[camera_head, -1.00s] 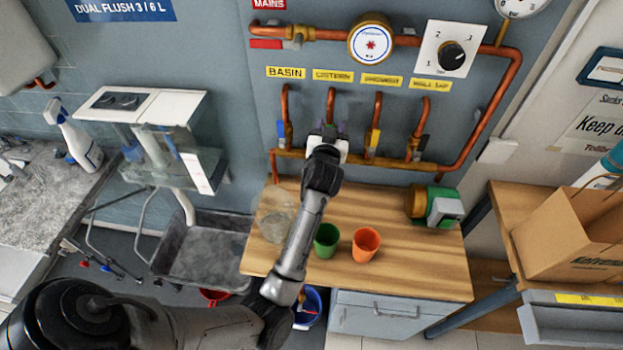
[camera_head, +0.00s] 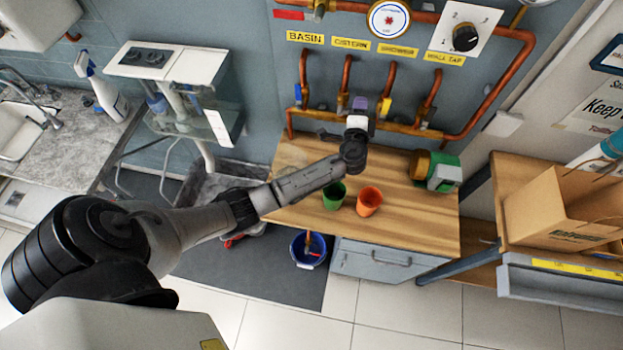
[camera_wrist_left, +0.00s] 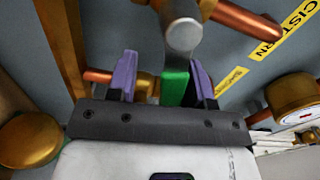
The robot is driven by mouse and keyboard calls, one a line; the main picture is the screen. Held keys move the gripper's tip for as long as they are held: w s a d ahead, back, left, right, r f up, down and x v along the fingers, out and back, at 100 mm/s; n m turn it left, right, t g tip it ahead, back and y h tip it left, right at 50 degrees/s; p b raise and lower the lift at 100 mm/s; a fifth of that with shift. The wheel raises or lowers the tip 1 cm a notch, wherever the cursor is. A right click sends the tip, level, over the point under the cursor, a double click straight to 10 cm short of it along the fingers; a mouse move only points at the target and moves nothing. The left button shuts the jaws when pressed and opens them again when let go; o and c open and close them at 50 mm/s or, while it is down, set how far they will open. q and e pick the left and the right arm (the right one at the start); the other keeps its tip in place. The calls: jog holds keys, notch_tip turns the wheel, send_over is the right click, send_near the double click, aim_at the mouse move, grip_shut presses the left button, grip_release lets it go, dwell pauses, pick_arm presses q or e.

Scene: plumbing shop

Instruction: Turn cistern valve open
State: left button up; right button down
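The cistern valve has a green lever handle (camera_wrist_left: 174,88), seen in the left wrist view below a grey metal hub and copper pipe, near the CISTERN label (camera_wrist_left: 285,30). My left gripper (camera_wrist_left: 162,75) has two purple fingers, spread apart, with the green handle between them. The handle lies close to the right-hand finger; contact is unclear. A gap shows to the left-hand finger. In the head view my left gripper (camera_head: 360,105) is at the brass manifold under the CISTERN label (camera_head: 351,44) and hides the green handle. My right gripper is not in view.
Blue (camera_head: 298,94) and yellow (camera_head: 384,107) valve handles stand on either side. On the wooden bench (camera_head: 290,160) below are a green cup (camera_head: 334,195), an orange cup (camera_head: 368,200) and a green-and-brass device (camera_head: 437,170). A cardboard box (camera_head: 570,210) stands at right.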

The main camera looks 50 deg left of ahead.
pick_arm(q)
jog(key=s+d+n+g+h+b, duration=0.15)
jog(key=s+d+n+g, duration=0.25)
jog(key=s+d, duration=0.7)
jog(key=s+d+r+g+h+p, duration=0.1)
jog(key=s+r+h+p, duration=0.1)
jog(key=s+p, duration=0.4)
jog(key=s+d+r+n+g+h+p, duration=0.1)
jog(key=s+r+h+p, duration=0.2)
jog(key=s+p, duration=0.3)
jog(key=shift+s+d+r+n+h, duration=0.3)
jog(key=shift+s+h, duration=0.55)
jog(key=shift+s, duration=1.6)
